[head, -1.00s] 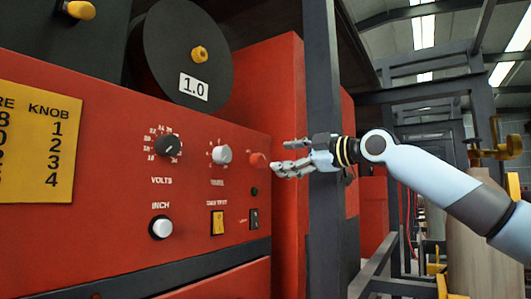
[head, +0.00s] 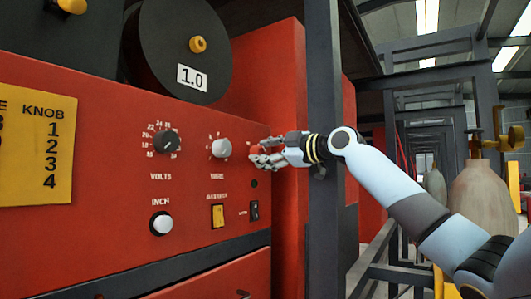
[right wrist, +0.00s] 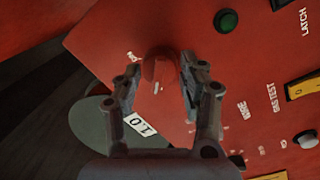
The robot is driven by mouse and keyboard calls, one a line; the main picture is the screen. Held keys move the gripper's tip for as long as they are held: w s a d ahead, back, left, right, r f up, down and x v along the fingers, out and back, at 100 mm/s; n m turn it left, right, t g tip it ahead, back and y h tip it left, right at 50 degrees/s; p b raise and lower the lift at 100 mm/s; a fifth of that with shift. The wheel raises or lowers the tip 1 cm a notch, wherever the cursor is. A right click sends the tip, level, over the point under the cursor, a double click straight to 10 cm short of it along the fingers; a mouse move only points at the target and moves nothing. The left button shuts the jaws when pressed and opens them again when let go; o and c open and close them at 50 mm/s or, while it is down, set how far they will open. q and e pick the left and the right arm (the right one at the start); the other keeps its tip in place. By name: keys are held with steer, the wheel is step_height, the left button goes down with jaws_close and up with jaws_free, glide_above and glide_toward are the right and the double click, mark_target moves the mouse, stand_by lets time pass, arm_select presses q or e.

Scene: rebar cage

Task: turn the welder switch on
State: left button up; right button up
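The red welder panel (head: 100,235) fills the left of the head view. A red knob (right wrist: 158,68), which I take for the welder switch, sits near its right edge, right of the wire knob (head: 221,148). My right gripper (head: 262,151) is at this red knob and mostly hides it in the head view. In the right wrist view my right gripper (right wrist: 158,88) has its fingers apart, one on each side of the knob. A narrow gap seems to show on the left; contact on the right is unclear. My left gripper is not in view.
Below the knob are a dark green button (right wrist: 226,19), a yellow gas test switch (head: 217,216) and a black rocker switch (head: 254,211). A volts knob (head: 166,143) and white inch button (head: 161,224) are further left. A dark steel post (head: 324,220) stands beside my right wrist.

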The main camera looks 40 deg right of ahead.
steer(key=c, duration=0.7)
steer(key=shift+m, duration=0.3)
steer(key=shift+r+m+p, duration=0.1)
steer(key=shift+m+p, duration=0.85)
steer(key=shift+m, duration=0.25)
steer(key=m+p, duration=0.2)
steer(key=m, duration=0.1)
steer(key=shift+d+m+g, duration=0.1)
steer(key=shift+m+g, duration=0.2)
steer(key=m+p, duration=0.2)
steer(key=m, duration=0.3)
steer(key=m+g+y+p, duration=0.1)
steer(key=m+p, duration=0.1)
steer(key=m, duration=0.3)
steer(key=shift+w+d, duration=0.1)
steer(key=shift+d, duration=0.1)
